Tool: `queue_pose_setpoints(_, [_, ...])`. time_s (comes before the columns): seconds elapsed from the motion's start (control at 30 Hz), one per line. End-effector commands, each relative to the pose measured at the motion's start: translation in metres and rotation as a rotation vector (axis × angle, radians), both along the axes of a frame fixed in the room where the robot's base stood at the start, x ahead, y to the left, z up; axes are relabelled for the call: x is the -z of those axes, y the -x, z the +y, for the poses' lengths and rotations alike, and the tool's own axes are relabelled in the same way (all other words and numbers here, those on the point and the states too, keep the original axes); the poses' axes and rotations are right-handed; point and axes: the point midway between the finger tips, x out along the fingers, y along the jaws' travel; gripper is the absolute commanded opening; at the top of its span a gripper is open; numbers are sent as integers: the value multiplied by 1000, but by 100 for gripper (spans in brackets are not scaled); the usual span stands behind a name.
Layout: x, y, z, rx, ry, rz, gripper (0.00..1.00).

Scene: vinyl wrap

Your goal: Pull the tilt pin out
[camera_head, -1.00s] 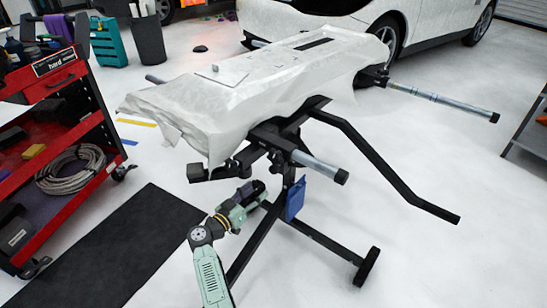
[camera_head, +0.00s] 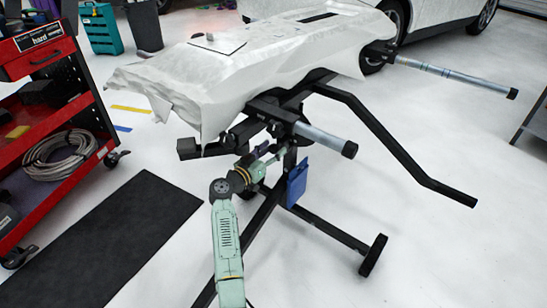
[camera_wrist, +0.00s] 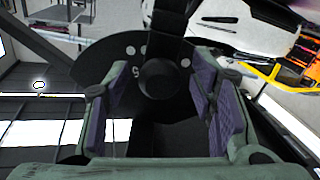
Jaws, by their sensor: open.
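In the wrist view a round black knob (camera_wrist: 160,80), which looks like the head of the tilt pin, sits on a dark curved plate (camera_wrist: 105,72) with several pale holes. My gripper (camera_wrist: 160,76) is open, with a purple-padded finger on each side of the knob. Gaps show between the pads and the knob, so I see no contact. In the head view my gripper (camera_head: 273,151) is just under the tilt joint of the black stand (camera_head: 330,237). The pin itself is too small and hidden to make out there.
A white-wrapped panel (camera_head: 225,80) lies on top of the stand. A bar with a grey sleeve (camera_head: 322,137) sticks out just right of my gripper, and a blue pouch (camera_head: 297,183) hangs below. A red tool cart (camera_head: 90,98) stands left.

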Motion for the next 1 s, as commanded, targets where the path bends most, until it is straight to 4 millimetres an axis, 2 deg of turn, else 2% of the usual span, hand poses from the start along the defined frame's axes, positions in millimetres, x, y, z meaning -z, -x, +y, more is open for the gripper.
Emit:
queue_pose_setpoints(0.43, [-1, -6, -5, 0, 0, 0, 51])
queue_pose_setpoints(1.0, [-1, -6, -5, 0, 0, 0, 14])
